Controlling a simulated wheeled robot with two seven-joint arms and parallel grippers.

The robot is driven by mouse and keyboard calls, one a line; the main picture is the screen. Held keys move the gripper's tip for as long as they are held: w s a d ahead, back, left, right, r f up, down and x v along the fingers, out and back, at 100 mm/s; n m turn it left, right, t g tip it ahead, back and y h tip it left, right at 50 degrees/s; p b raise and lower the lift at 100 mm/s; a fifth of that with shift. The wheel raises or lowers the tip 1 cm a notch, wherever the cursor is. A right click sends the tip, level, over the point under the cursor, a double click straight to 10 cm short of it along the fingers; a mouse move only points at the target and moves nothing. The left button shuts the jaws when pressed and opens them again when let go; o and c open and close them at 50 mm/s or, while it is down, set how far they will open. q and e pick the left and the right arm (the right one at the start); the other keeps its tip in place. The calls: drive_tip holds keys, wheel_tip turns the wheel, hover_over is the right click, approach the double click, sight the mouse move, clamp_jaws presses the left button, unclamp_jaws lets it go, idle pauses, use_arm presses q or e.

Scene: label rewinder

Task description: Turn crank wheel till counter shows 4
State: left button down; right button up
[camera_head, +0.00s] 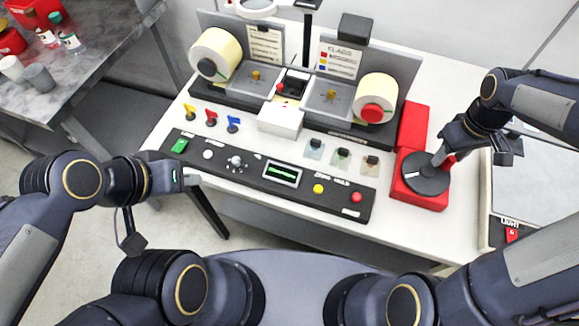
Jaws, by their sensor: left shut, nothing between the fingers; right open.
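The crank wheel (424,178) is a black disc on a red box at the right of the white table. My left gripper (191,180) is shut and empty, beside the panel's left end.
Two label rolls (216,54) (376,97) stand on the machine at the back. The panel carries a green switch (180,146), a yellow button (318,188) and a red button (356,197). A grey table (84,60) with bottles and cups is at the upper left.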

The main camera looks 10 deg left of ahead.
wheel_tip(320, 180, up, 7)
drive_tip(key=p, duration=0.5)
drive_tip(key=shift+d+f, duration=0.1)
drive_tip(key=shift+d, duration=0.05)
drive_tip(key=shift+s, duration=0.1)
drive_tip(key=s+a+r+m+t+y+b, duration=0.3)
drive_tip(key=s+a, duration=0.8)
drive_tip(key=s, duration=0.4)
drive_tip(key=m+t+b, duration=0.1)
drive_tip(key=m+t, duration=0.1)
drive_tip(key=shift+s+a+t+y, duration=0.25)
drive_tip(key=shift+t+y, duration=0.05)
drive_tip(key=shift+y, duration=0.1)
drive_tip(key=shift+c, duration=0.2)
